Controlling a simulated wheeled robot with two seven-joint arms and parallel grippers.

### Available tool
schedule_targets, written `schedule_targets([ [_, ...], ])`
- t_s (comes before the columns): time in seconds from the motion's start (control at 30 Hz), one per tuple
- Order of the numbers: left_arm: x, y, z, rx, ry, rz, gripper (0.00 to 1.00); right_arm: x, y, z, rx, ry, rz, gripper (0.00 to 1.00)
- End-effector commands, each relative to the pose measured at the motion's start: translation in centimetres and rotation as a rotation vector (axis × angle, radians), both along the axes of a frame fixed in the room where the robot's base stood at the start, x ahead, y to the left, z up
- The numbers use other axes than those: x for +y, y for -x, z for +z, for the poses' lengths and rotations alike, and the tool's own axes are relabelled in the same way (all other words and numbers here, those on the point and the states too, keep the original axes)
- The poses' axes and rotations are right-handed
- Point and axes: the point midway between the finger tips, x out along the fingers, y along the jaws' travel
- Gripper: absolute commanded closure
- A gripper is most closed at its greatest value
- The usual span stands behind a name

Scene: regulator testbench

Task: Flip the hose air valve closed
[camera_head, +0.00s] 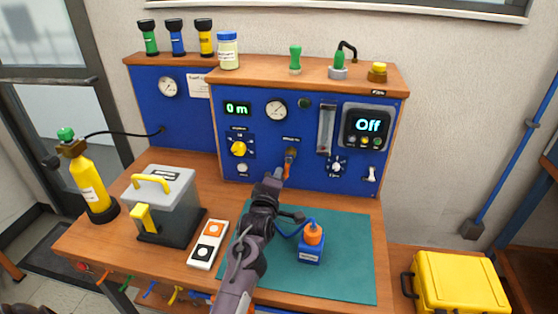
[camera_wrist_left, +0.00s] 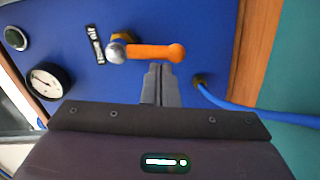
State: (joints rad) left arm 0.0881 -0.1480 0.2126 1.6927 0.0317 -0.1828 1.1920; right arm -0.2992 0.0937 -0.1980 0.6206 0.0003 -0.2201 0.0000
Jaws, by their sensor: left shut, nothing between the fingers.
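The hose air valve sits on the blue panel; in the head view its brass and grey body (camera_head: 291,153) has an orange lever (camera_head: 286,171) pointing down. In the left wrist view the orange lever (camera_wrist_left: 155,52) extends right from its silver pivot (camera_wrist_left: 116,52). My left gripper (camera_head: 278,174) is at the panel beside the lever and partly covers it in the head view. In the wrist view its fingers (camera_wrist_left: 160,70) are shut and empty, with the tips close to the lever's side; I cannot tell if they touch. My right gripper is not in view.
A blue hose (camera_wrist_left: 240,106) leaves a fitting beside the lever. An orange-topped blue device (camera_head: 311,246) stands on the green mat (camera_head: 345,270). A gauge (camera_head: 276,110), a dial knob (camera_head: 336,166) and a display reading Off (camera_head: 368,125) are on the panel. A grey box (camera_head: 165,200) stands left.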

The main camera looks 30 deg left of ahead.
Motion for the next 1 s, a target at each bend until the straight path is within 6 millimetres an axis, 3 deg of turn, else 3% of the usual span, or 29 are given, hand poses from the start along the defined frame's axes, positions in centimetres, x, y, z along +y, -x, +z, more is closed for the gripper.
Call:
schedule_targets([
  [0.37, -0.2, -0.1, -0.4, 0.001, -0.001, 0.000, 1.00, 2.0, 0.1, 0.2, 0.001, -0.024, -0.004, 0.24],
  [1.0, -0.2, -0.1, -0.4, 0.002, -0.004, 0.000, 1.00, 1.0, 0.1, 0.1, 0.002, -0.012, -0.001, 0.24],
])
